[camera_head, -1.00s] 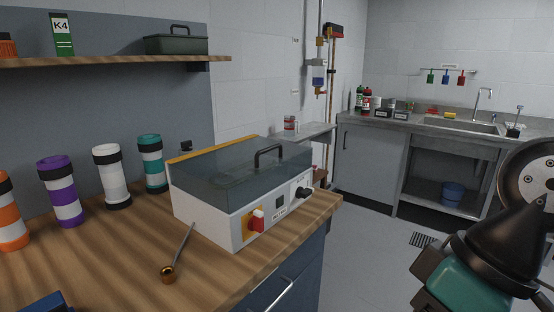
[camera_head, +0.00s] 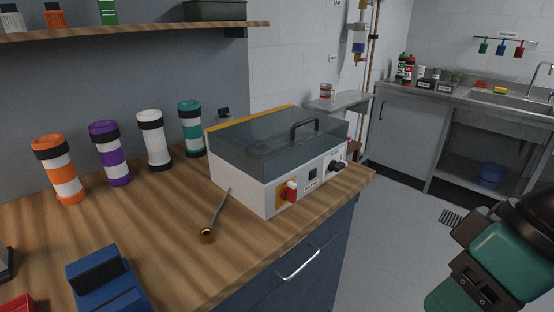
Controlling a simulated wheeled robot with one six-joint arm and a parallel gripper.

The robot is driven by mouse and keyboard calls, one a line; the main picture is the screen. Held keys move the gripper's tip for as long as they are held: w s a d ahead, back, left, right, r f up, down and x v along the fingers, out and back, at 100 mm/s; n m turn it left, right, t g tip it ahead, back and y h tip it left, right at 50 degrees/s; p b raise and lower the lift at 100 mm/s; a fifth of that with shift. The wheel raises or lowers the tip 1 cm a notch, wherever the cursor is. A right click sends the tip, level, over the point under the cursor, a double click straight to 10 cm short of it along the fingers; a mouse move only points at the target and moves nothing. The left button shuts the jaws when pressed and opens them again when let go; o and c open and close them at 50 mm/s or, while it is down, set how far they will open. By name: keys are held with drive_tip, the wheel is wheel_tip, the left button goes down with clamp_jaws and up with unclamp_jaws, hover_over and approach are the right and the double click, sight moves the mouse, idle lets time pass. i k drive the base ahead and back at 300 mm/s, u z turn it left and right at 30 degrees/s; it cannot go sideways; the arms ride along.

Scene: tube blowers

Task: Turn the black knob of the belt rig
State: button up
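The belt rig appears to be the white box (camera_head: 252,185) with a grey see-through lid (camera_head: 270,140) and a black handle, on the wooden bench. Its black knob (camera_head: 337,166) is at the right end of the front panel. A red switch (camera_head: 290,192) on a yellow plate and a small dark display sit to the left of the knob. My arm (camera_head: 500,255) shows at the lower right, apart from the rig. My gripper's fingers are not in the picture.
Orange, purple, white and teal banded tubes (camera_head: 153,140) stand left of the rig. A ladle-like tool (camera_head: 207,235) lies before it. A blue device (camera_head: 105,285) is at the front left. Open floor (camera_head: 400,235) lies right of the bench (camera_head: 165,235).

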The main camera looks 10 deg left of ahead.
sight(334, 165)
drive_tip(key=u, duration=0.05)
drive_tip(key=k, duration=1.05)
drive_tip(key=z, duration=0.75)
drive_tip(key=i, duration=1.35)
drive_tip(key=u, duration=0.7)
